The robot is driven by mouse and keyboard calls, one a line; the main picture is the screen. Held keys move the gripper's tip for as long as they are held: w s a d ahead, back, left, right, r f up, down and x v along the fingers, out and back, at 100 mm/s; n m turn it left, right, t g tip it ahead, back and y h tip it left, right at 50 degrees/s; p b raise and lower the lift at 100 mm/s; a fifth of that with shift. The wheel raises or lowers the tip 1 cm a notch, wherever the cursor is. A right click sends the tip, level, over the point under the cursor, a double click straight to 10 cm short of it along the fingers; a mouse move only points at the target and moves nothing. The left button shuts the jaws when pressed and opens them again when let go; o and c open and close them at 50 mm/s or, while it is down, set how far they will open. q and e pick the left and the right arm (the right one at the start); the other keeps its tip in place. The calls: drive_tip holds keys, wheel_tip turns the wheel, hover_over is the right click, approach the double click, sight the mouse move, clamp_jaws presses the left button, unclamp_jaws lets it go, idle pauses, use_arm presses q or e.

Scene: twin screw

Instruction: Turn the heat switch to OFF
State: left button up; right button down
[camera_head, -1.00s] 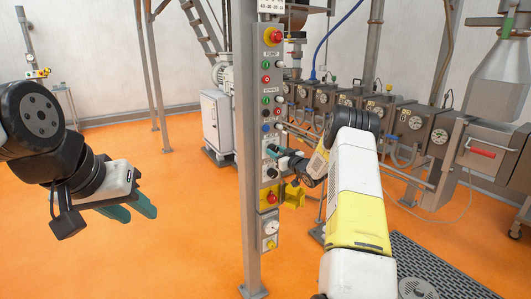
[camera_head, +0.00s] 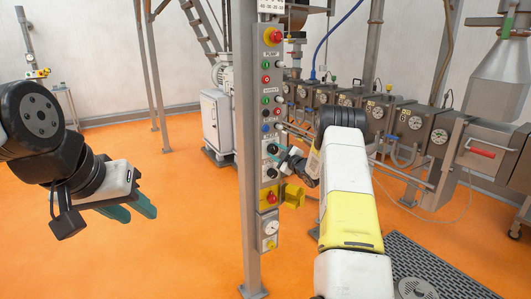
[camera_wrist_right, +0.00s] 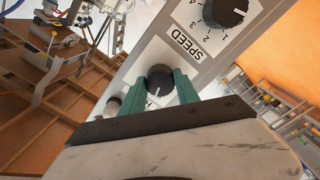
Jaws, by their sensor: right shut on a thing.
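The heat switch (camera_wrist_right: 160,80) is a round black knob with a white pointer mark. It sits on the grey control panel (camera_head: 268,90), and its label is mostly hidden, with only an "H" showing. My right gripper (camera_wrist_right: 160,92) has its green fingers on both sides of this knob and is shut on it. In the head view, my right gripper (camera_head: 281,160) reaches the panel from the right. My left gripper (camera_head: 140,214) is over the orange floor at the left, with its green fingers apart and empty.
A larger black SPEED knob (camera_wrist_right: 225,11) is close by on the panel. A red button in a yellow housing (camera_head: 271,197) and a gauge (camera_head: 271,227) are lower down. A grey post (camera_head: 247,180) stands left of the panel. The floor between the left gripper and post is clear.

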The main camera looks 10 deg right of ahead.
drive_tip(key=shift+n, duration=1)
drive_tip(key=c, duration=0.9)
unclamp_jaws()
drive_tip(key=shift+s, duration=0.1)
drive_tip(key=v, duration=0.7)
drive_tip(key=shift+s, duration=0.3)
drive_tip(key=shift+d+r, duration=0.1)
